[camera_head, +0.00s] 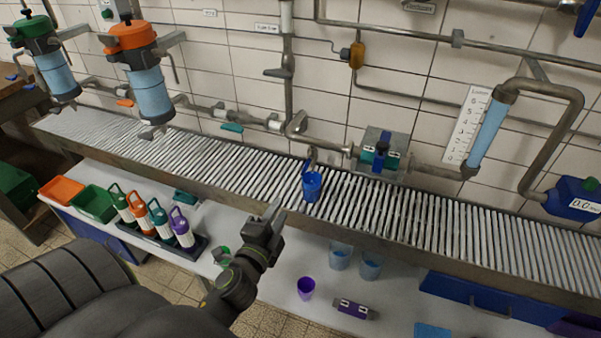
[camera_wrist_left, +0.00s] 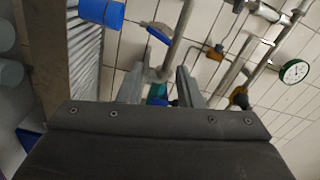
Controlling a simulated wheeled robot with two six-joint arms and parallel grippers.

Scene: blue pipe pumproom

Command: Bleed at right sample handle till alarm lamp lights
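My left gripper (camera_head: 270,212) is in front of the grating, left of a blue cup (camera_head: 312,187). Its two fingers stand apart with nothing held in the left wrist view (camera_wrist_left: 158,78). The cup stands on the grating under a bent spout (camera_head: 311,155). A blue and teal valve (camera_head: 380,152) sits on the pipe to the right of the spout. A teal lever (camera_head: 232,127) hangs further left. I cannot tell which is the right sample handle. An orange-yellow fitting (camera_head: 357,55) is on the wall; I cannot tell whether it is the alarm lamp. My right gripper is out of view.
The slatted grating (camera_head: 430,215) runs along the wall. A blue level tube (camera_head: 487,135) stands beside a scale (camera_head: 467,125). A blue box (camera_head: 572,197) reads 0.0. Several bottles (camera_head: 160,218), a purple cup (camera_head: 306,288) and two blue cups (camera_head: 341,256) stand on the lower shelf.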

